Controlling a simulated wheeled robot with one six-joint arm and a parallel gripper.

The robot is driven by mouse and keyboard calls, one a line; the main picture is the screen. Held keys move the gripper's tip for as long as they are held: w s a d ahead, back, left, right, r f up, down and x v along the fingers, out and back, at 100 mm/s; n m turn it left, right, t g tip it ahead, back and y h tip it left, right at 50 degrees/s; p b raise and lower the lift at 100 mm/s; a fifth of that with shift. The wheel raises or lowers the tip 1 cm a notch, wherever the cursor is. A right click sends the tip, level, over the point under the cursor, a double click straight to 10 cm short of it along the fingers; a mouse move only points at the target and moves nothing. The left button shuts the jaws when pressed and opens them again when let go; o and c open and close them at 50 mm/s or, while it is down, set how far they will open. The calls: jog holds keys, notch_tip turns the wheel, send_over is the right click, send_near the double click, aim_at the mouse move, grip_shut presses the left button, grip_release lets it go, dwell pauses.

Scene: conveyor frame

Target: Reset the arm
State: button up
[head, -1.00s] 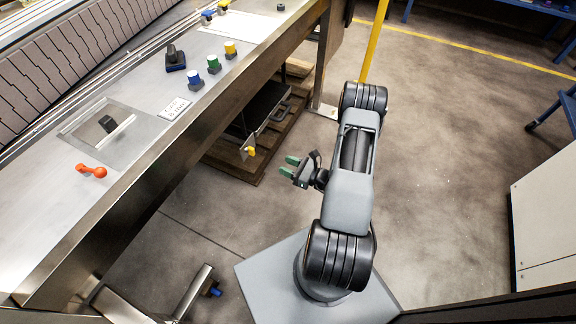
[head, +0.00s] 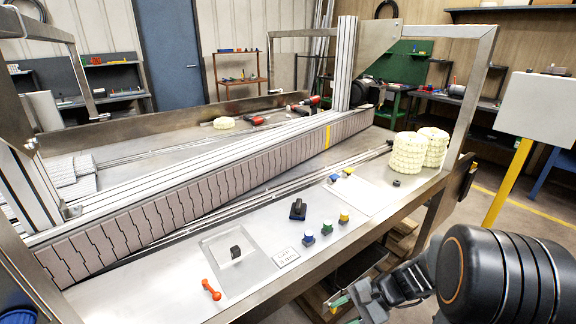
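My gripper (head: 345,309) is at the bottom of the head view, right of centre, beside the front edge of the conveyor frame's steel table (head: 130,285). Its green fingertips stand apart with nothing seen between them, though the lower one is cut by the picture's edge. My arm's large black joint (head: 500,275) fills the lower right corner and hides part of the floor.
On the table are an orange-red handle (head: 211,290), a black joystick (head: 298,209), blue, green and yellow buttons (head: 327,229) and pale yellow rolls (head: 408,154). The conveyor belt (head: 180,211) runs behind. A yellow post (head: 508,180) stands at right.

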jog(key=s+d+r+n+t+h+p, duration=0.1)
jog(key=r+n+h+p, duration=0.4)
jog(key=r, duration=0.7)
jog(key=s+d+r+n+t+h+p, duration=0.1)
jog(key=s+r+n+t+h+p, duration=0.2)
jog(key=r, duration=1)
jog(key=n+h+p, duration=0.2)
jog(key=p, duration=0.2)
jog(key=shift+s+d+h, duration=0.3)
jog(key=shift+s, duration=0.05)
